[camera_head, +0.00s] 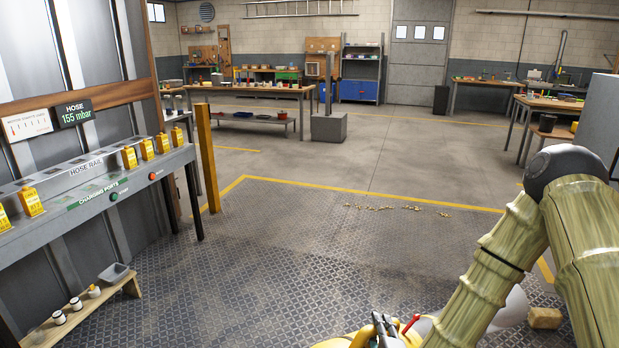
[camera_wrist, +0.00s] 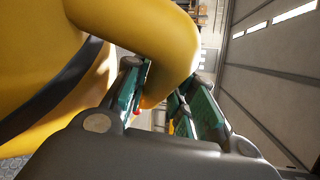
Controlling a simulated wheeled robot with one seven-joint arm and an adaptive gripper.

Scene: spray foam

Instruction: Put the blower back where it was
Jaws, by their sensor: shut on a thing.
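The yellow blower (camera_wrist: 150,35) fills the upper left of the wrist view, with a dark strap or band across its body. Its curved yellow handle passes between the teal-padded fingers of my gripper (camera_wrist: 165,98), which is shut on it. In the head view, part of the yellow blower (camera_head: 345,341) shows at the bottom edge beside my gripper (camera_head: 386,327). Most of the blower is cut off below the frame. I cannot tell there whether it touches the floor.
A grey bench (camera_head: 130,182) with yellow bottles and a hose-pressure display (camera_head: 74,113) stands at left. A low wooden stool (camera_head: 90,305) holds small jars. A yellow post (camera_head: 207,158) stands beside the bench. A wooden block (camera_head: 545,318) lies at lower right.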

